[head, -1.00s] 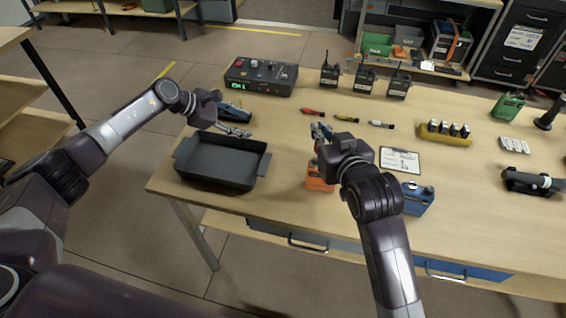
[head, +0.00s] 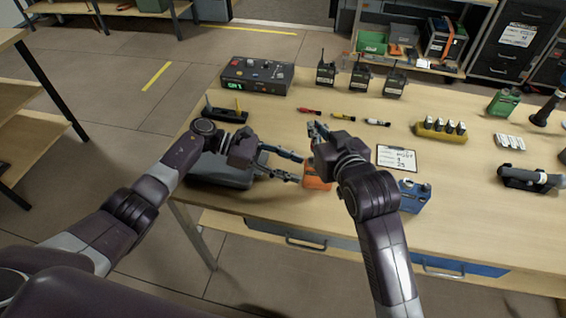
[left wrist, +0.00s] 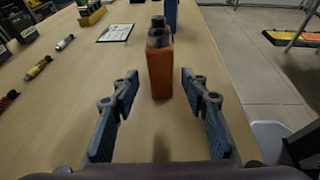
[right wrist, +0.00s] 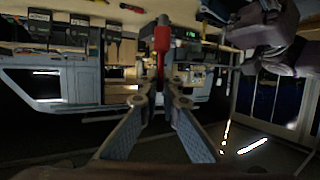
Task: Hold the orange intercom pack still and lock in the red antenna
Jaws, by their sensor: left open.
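The orange intercom pack (head: 318,180) stands upright near the table's front edge. In the left wrist view the pack (left wrist: 160,72) is centred ahead of my left fingers, just beyond their tips, with a gap on each side. My left gripper (head: 297,167) is open and empty, low over the table to the left of the pack. My right gripper (head: 317,130) is above and behind the pack. In the right wrist view its fingers are nearly together around the thin stem of the red antenna (right wrist: 162,40), whose red body rises past the fingertips. The pack's near left side is partly covered by my fingers.
A dark tray (head: 215,172) lies under my left arm. A blue pack (head: 415,197) stands right of the orange one, with a clipboard (head: 397,158) behind. Red, yellow and white small pieces (head: 342,116) lie further back, before several radios (head: 361,78).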

